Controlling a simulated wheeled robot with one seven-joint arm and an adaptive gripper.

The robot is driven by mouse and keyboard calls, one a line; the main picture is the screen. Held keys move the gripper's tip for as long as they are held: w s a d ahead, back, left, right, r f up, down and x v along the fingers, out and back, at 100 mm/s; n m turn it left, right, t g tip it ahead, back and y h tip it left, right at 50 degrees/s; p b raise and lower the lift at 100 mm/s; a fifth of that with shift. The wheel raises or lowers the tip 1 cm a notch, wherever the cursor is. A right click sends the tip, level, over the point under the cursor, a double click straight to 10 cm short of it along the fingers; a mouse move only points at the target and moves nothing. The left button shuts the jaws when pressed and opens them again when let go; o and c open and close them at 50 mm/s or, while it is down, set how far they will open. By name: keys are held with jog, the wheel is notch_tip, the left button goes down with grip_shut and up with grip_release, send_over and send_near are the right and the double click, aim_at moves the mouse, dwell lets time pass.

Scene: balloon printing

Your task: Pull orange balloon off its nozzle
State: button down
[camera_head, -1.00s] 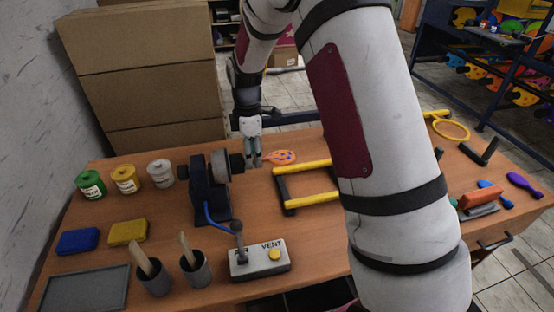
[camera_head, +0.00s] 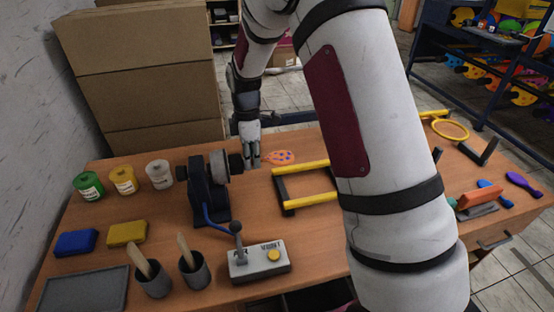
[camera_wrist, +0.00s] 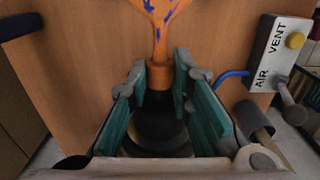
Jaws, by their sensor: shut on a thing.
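The orange balloon (camera_head: 281,157) with blue spots lies flat and limp, pointing right, beside the dark inflating machine (camera_head: 207,190). In the wrist view the balloon (camera_wrist: 158,12) narrows to a neck that runs down between my fingertips. My gripper (camera_head: 252,161) is shut on the balloon's neck. In the wrist view my gripper (camera_wrist: 162,76) has its teal finger pads on both sides of the neck. The dark round nozzle part (camera_wrist: 160,130) lies between the fingers, below the neck. I cannot tell whether the neck is still around the nozzle tip.
Paint jars (camera_head: 123,180) and sponges (camera_head: 128,233) stand at left. My arm hides part of the table.

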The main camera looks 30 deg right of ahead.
jog(key=shift+d, duration=0.3)
jog(key=shift+s+d, duration=0.15)
jog(key=shift+d, duration=0.25)
notch_tip(320, 180, up, 17)
jog(key=p, duration=0.1)
jog(key=shift+p, duration=0.4)
dwell(1.2)
